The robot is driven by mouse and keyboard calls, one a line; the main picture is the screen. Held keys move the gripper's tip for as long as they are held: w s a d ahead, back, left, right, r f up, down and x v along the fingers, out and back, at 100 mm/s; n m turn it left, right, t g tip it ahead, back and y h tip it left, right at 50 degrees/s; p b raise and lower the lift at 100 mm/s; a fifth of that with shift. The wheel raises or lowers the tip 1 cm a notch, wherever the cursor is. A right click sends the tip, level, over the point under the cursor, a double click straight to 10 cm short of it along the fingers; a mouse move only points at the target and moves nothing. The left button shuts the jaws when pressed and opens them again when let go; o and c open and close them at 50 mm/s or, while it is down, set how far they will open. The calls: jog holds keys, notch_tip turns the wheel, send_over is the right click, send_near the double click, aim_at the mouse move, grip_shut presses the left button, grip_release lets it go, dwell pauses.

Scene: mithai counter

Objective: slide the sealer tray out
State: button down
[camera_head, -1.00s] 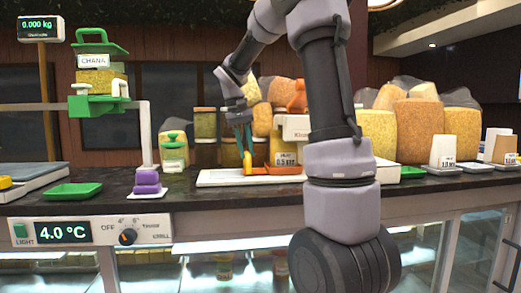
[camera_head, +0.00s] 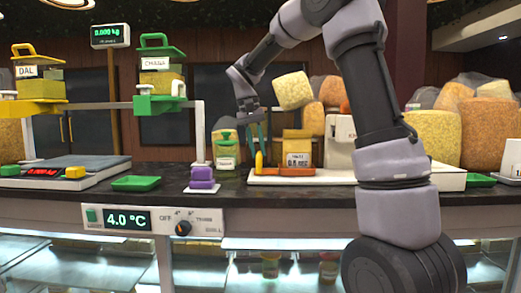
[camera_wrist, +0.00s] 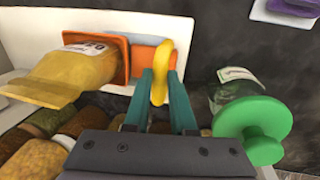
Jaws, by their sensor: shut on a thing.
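The orange sealer tray (camera_head: 285,172) lies on the white sealer base (camera_head: 262,183), near its left end, left of the raised white sealer housing (camera_head: 340,145). A yellow packet with a weight label (camera_head: 297,152) stands on the tray. The upright yellow handle (camera_head: 259,163) is at the tray's left end. My gripper (camera_head: 258,142) points down, its teal fingers shut on the handle. In the wrist view the handle (camera_wrist: 160,66) sits between the fingertips (camera_wrist: 160,88), with the orange tray (camera_wrist: 143,58) and packet (camera_wrist: 80,70) beside it.
A green-lidded jar (camera_head: 227,155) stands close behind the gripper; it shows near the fingers in the wrist view (camera_wrist: 240,100). A purple weight stack (camera_head: 202,178) is to the left. Beyond it are a green dish (camera_head: 136,183) and a scale (camera_head: 75,172). Grain bags stand at the right.

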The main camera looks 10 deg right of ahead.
jog(key=c, duration=0.8)
grip_release()
jog(key=shift+o, duration=0.2)
jog(key=shift+r, duration=0.15)
notch_tip(320, 180, up, 10)
jog(key=a, duration=0.2)
jog(key=shift+w+r, duration=0.2)
jog(key=shift+w, duration=0.15)
